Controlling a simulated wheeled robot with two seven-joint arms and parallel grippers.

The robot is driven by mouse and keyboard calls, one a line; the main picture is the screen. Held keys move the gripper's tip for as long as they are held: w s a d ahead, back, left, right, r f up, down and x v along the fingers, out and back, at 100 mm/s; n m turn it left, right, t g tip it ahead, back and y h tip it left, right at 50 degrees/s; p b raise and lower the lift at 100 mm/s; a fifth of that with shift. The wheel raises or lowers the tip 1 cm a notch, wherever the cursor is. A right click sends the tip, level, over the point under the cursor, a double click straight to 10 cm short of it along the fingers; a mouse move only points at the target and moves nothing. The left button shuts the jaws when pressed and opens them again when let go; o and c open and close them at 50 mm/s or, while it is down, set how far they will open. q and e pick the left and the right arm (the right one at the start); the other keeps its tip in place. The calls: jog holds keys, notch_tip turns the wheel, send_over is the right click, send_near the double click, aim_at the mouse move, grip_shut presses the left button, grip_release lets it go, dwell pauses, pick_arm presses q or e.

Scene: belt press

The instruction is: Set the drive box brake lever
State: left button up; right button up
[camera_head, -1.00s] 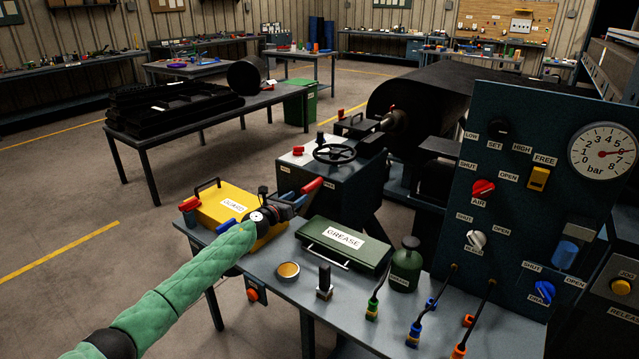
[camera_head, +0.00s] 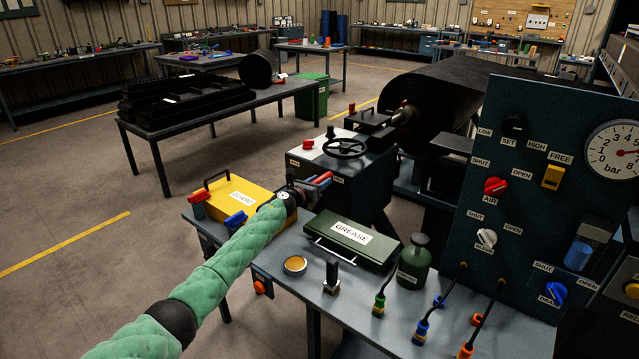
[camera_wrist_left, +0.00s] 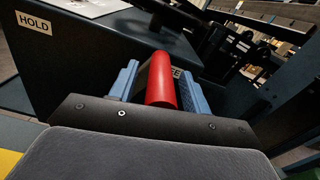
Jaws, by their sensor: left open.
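The dark drive box (camera_head: 365,180) stands behind the bench, with a handwheel (camera_head: 344,148) and a red knob (camera_head: 308,144) on top. Its HOLD label (camera_wrist_left: 33,22) shows at the left in the wrist view; a label ending in E is mostly covered. The brake lever's red grip (camera_wrist_left: 161,82) lies between the blue fingers of my left gripper (camera_wrist_left: 159,72). The gripper is open, with one finger on each side of the grip; whether either touches is unclear. In the head view my left gripper (camera_head: 316,183) is at the box's front. My right gripper is out of view.
A yellow GUARD case (camera_head: 240,198) and a green GREASE case (camera_head: 350,238) lie on the bench close to my arm. A green bottle (camera_head: 414,262), a tin (camera_head: 295,265) and cabled plugs stand nearby. A control panel (camera_head: 540,130) rises at right.

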pick_arm(q)
jog(key=shift+c, duration=0.2)
grip_shut()
jog(key=shift+w, duration=0.1)
